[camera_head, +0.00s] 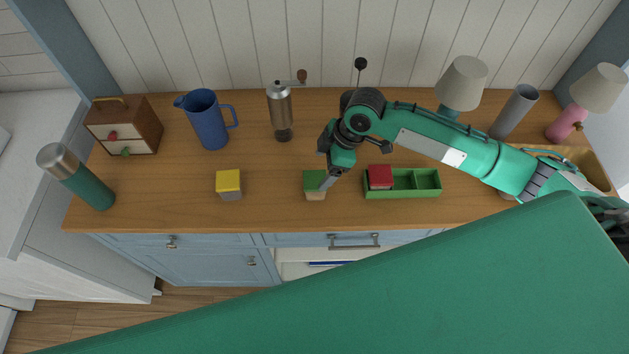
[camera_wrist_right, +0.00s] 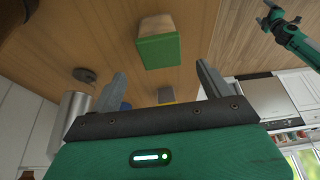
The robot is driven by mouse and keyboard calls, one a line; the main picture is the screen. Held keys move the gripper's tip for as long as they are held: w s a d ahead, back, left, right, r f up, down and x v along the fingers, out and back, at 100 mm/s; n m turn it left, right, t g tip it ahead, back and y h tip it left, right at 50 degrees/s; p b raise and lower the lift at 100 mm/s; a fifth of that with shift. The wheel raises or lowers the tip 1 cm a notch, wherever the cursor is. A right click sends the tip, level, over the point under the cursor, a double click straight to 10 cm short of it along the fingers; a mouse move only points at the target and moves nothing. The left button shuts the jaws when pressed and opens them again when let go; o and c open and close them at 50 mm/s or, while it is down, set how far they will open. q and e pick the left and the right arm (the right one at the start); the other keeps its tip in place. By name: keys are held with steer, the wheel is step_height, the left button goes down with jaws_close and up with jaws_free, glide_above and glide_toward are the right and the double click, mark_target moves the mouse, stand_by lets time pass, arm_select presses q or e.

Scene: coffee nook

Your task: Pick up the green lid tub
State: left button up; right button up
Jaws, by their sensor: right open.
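The green lid tub (camera_head: 315,190) stands upright on the wooden counter, left of the green tray. It has a tan body and a green lid. My right gripper (camera_head: 328,179) is over the right side of the tub in the head view and hides part of its lid. In the right wrist view the tub (camera_wrist_right: 158,48) lies beyond the fingertips, between their lines. My right gripper (camera_wrist_right: 162,78) is open with nothing between its fingers. A green and dark arm end, seemingly my left, shows small in the wrist view; its jaws are unclear.
A yellow-lidded tub (camera_head: 229,184) stands to the left. The green divided tray (camera_head: 414,190) with a red-lidded tub (camera_head: 380,177) stands close on the right. A grinder (camera_head: 281,112) and blue pitcher (camera_head: 207,122) are behind. The counter between the two left tubs is clear.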

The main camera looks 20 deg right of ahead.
mark_target(316, 179)
steer(key=shift+s+a+f+p, duration=0.1)
steer(key=shift+a+f+p, duration=0.05)
steer(key=shift+f+p, duration=0.3)
steer(key=shift+s+a+f+p, duration=0.1)
steer(key=shift+a+f+p, duration=0.05)
steer(key=shift+f+p, duration=0.25)
steer(key=p+x, duration=0.1)
steer(key=x, duration=0.2)
steer(key=shift+w+f, duration=0.15)
steer(key=shift+f, duration=0.25)
steer(key=c, duration=1)
arm_select(q)
steer(key=w+r, duration=0.2)
steer(key=r, duration=0.1)
steer(key=shift+w+d, duration=0.1)
steer(key=shift+w, duration=0.25)
arm_select(e)
steer(key=shift+c, duration=0.5)
steer(key=shift+r, duration=0.1)
